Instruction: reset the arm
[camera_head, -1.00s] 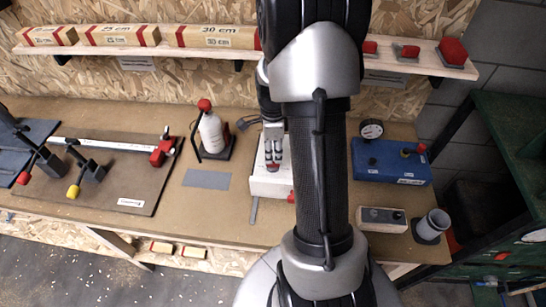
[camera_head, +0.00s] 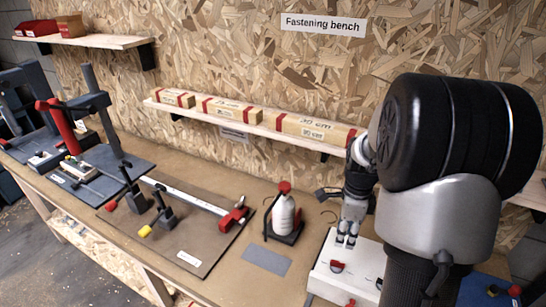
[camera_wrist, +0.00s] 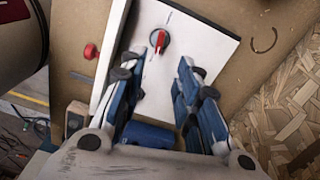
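My gripper (camera_head: 347,238) hangs above the back part of a white box (camera_head: 362,262) on the bench, with my arm folded at the right of the head view. In the wrist view my gripper (camera_wrist: 154,70) has its two blue-padded fingers spread wide apart with nothing held between them. The white box (camera_wrist: 193,62) lies beyond the fingertips, with a red rotary switch (camera_wrist: 160,40) on its face. The fingers look apart from the box. My arm hides part of the bench to the right in the head view.
A spray bottle (camera_head: 283,216) stands left of the box, near a grey plate (camera_head: 267,259). A brown board (camera_head: 175,225) with toggle clamps lies further left. A shelf (camera_head: 240,123) with wooden blocks runs along the wall behind my gripper. A blue box (camera_head: 480,291) is partly hidden at right.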

